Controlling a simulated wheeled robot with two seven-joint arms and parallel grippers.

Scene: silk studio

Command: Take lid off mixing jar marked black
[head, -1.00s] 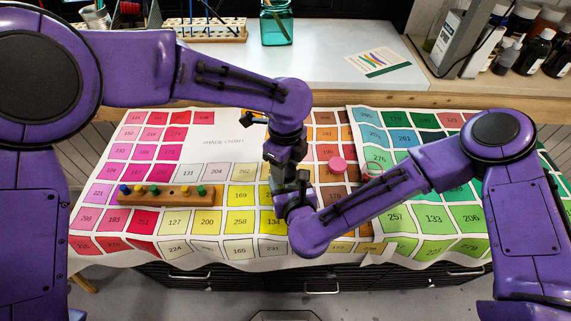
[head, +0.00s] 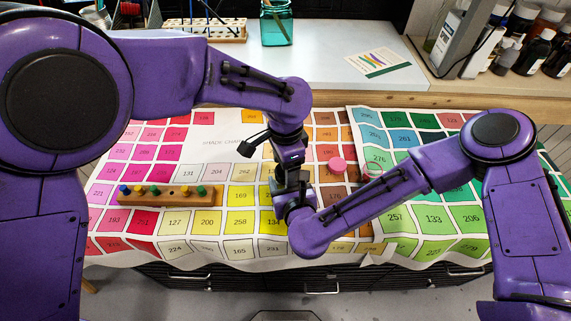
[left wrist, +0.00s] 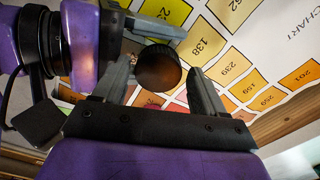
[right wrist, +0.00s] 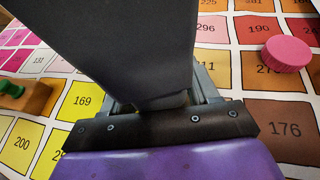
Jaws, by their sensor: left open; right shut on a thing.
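A round lid, dark with a ridged edge and brownish top (left wrist: 158,68), shows in the left wrist view; I take it for the black-marked jar's lid. The jar below it is hidden. My left gripper (left wrist: 165,85) is open, its fingers spread on both sides of the lid; contact cannot be told. In the head view it (head: 291,172) is above my right gripper, whose fingertips are hidden. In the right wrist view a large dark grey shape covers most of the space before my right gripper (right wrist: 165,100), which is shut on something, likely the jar.
A pink ridged lid (right wrist: 287,53) lies on the colour chart cloth; it also shows in the head view (head: 337,165). A wooden block with coloured pegs (head: 168,195) lies left. A teal glass jar (head: 276,24) stands on the back counter. My arms cross closely mid-table.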

